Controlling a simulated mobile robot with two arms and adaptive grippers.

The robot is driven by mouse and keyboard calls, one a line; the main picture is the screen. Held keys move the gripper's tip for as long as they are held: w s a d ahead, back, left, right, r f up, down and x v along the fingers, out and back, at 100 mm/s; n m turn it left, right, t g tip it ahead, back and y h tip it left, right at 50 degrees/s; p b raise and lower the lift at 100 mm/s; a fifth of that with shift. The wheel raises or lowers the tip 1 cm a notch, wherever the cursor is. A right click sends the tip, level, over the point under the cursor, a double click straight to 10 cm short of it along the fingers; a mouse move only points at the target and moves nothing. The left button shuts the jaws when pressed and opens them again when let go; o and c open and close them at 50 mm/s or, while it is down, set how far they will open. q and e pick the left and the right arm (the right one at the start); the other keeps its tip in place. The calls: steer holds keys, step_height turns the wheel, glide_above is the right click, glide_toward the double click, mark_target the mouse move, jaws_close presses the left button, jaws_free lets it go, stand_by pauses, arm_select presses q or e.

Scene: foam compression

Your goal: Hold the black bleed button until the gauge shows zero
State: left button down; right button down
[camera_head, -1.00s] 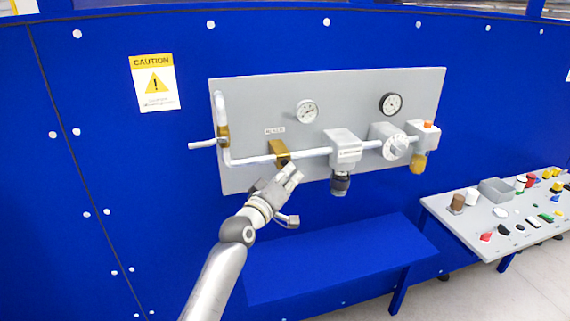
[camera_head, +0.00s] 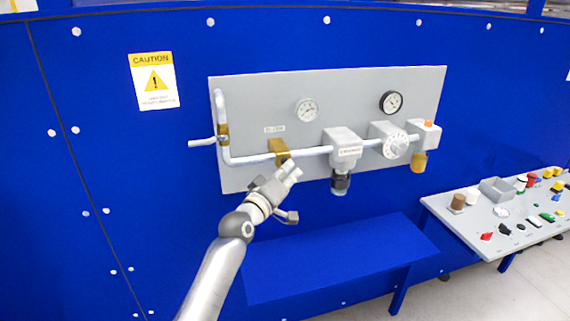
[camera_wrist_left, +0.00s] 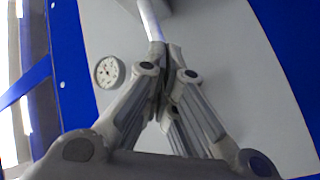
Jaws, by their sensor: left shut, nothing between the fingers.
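A brass block (camera_head: 279,151) sits on the white pipe (camera_head: 307,153) under a small label (camera_head: 274,129) whose text is too small to read surely. I cannot make out the black bleed button; my left gripper covers the area just below the brass block. My left gripper (camera_head: 293,170) is shut and empty, its fingertips just below and right of the block; I cannot tell whether they touch anything. Its closed fingers also show in the left wrist view (camera_wrist_left: 168,70). A white-faced gauge (camera_head: 306,110) is above the pipe and also in the wrist view (camera_wrist_left: 109,72); its reading is unclear.
The grey panel (camera_head: 245,100) also carries a black-rimmed gauge (camera_head: 391,102), a regulator (camera_head: 342,150), a dial (camera_head: 396,146) and a lever handle (camera_head: 202,142). A blue shelf (camera_head: 340,260) is below. A side table (camera_head: 465,220) with small parts stands right.

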arm_select(q)
steer(key=shift+w+a+r+b, duration=0.15)
steer(key=shift+w+b, duration=0.25)
steer(key=shift+b, duration=0.05)
stand_by(2.0)
stand_by(3.0)
steer(key=shift+s+d+f+p, duration=0.1)
steer(key=shift+s+d+p, duration=0.05)
steer(key=shift+s+p, duration=0.25)
steer(key=shift+s+d+f+p, duration=0.1)
steer(key=shift+s+p, duration=0.3)
steer(key=s+p, duration=0.1)
steer(key=s+d+p, duration=0.1)
steer(key=s, duration=0.1)
steer(key=s+p, duration=0.1)
steer(key=p, duration=0.1)
steer(key=shift+s+d, duration=0.3)
steer(key=shift+s, duration=0.05)
